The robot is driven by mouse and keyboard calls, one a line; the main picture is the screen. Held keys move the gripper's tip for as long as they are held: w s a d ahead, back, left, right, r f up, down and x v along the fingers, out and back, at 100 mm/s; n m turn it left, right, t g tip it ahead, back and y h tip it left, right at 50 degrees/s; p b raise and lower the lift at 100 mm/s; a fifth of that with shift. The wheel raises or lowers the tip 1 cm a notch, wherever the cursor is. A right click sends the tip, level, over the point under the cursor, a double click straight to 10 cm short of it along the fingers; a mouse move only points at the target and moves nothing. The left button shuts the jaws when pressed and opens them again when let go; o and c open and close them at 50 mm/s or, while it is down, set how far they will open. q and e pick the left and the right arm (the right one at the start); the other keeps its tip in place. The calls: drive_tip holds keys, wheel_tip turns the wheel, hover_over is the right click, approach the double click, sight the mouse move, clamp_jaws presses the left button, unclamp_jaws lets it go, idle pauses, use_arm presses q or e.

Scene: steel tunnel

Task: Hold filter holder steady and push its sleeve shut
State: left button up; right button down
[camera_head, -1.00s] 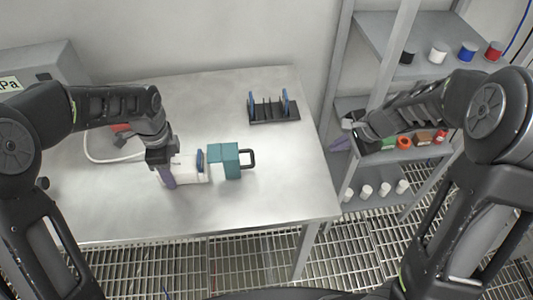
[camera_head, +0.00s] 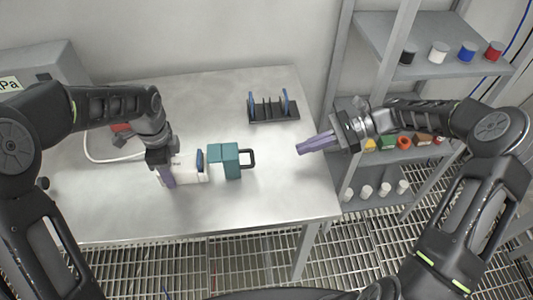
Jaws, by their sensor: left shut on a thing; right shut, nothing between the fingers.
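The filter holder stands on the steel table (camera_head: 255,205). Its white body (camera_head: 193,170) is at the left, with a blue disc (camera_head: 199,160) at its right face. The teal sleeve (camera_head: 228,159) with a black handle (camera_head: 249,158) sits to the right of the disc, and a narrow gap shows between white body and sleeve. My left gripper (camera_head: 167,178) is shut on the white body at its left end; its fingers partly hide that end. My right gripper (camera_head: 303,147) is shut and empty, above the table's right part, to the right of the handle and apart from it.
A black rack (camera_head: 273,115) with blue discs stands at the back right of the table. A grey box (camera_head: 45,68) and a white hose (camera_head: 95,155) are at the left. A shelf (camera_head: 430,50) with several coloured canisters stands at the right. The table's front is clear.

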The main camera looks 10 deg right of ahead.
drive_tip(key=d+r, duration=0.1)
drive_tip(key=d+r+y, duration=0.1)
drive_tip(key=d, duration=0.1)
drive_tip(key=shift+s+m+y, duration=0.1)
drive_tip(key=shift+m+y, duration=0.2)
drive_tip(key=shift+a, duration=0.2)
approach(233, 160)
drive_tip(key=w+f, duration=0.1)
drive_tip(key=f, duration=0.2)
drive_tip(key=w+a+f, duration=0.1)
drive_tip(key=f, duration=0.1)
drive_tip(key=shift+w+a+f, duration=0.1)
drive_tip(key=shift+w+f, duration=0.1)
drive_tip(key=shift+w, duration=0.1)
drive_tip(key=shift+a, duration=0.1)
drive_tip(key=x, duration=0.2)
drive_tip(key=r+x, duration=0.1)
drive_tip(key=x, duration=0.1)
drive_tip(key=shift+a, duration=0.4)
use_arm(q)
drive_tip(key=shift+d, duration=0.2)
use_arm(e)
drive_tip(key=shift+a, duration=0.1)
